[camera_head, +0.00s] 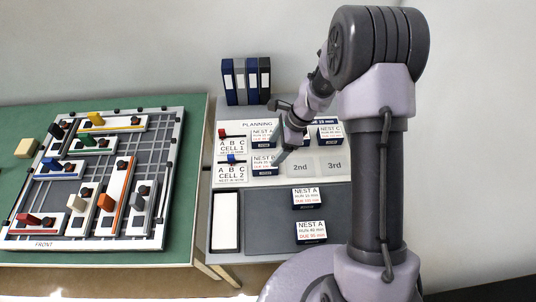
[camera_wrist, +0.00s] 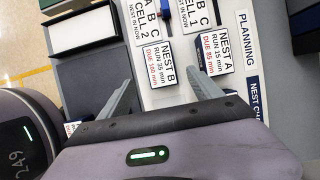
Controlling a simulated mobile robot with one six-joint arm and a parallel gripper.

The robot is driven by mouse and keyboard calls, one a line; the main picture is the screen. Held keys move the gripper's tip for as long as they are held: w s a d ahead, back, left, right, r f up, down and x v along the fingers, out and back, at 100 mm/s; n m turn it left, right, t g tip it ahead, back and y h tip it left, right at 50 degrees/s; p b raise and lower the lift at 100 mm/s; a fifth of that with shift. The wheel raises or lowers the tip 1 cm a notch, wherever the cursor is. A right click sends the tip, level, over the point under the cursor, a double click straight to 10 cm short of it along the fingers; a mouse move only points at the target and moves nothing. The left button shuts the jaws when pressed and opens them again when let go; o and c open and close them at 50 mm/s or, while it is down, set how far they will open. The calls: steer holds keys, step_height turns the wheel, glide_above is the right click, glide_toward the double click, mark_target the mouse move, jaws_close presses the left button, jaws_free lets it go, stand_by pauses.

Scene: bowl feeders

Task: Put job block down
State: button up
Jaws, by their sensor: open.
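A white-topped job block marked NEST B (camera_head: 265,165) lies flat on the planning board (camera_head: 260,181), in the CELL 2 row just right of the CELL 2 card. It also shows in the wrist view (camera_wrist: 159,66). My gripper (camera_head: 278,156) is over the right side of this block. In the wrist view my gripper (camera_wrist: 159,77) is open, with one finger on each side of the NEST B block's near end. Contact between fingers and block cannot be told. The slots marked 2nd (camera_head: 300,167) and 3rd (camera_head: 334,165) are bare.
A NEST A block (camera_head: 263,134) lies in the CELL 1 row, with a NEST C block (camera_head: 330,131) further right. Two NEST A blocks (camera_head: 306,197) (camera_head: 311,231) lie on the dark tray (camera_head: 258,220). Binders (camera_head: 246,80) stand behind. A white tray (camera_head: 227,222) is at front left.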

steer(key=s+d+r+n+t, duration=0.1)
steer(key=s+r+n, duration=0.15)
steer(key=r, duration=0.65)
steer(key=s+r+n+t, duration=0.1)
steer(key=s+r+n, duration=0.15)
steer(key=r, duration=0.65)
steer(key=s+d+r+n+t+h, duration=0.1)
steer(key=s+r+n, duration=0.3)
steer(key=s, duration=0.5)
steer(key=s+d+r+n+t+h, duration=0.1)
steer(key=s+r+n+t, duration=0.1)
steer(key=s+r+n, duration=0.3)
steer(key=s+r, duration=0.3)
steer(key=s, duration=0.2)
steer(key=shift+t+h, duration=0.3)
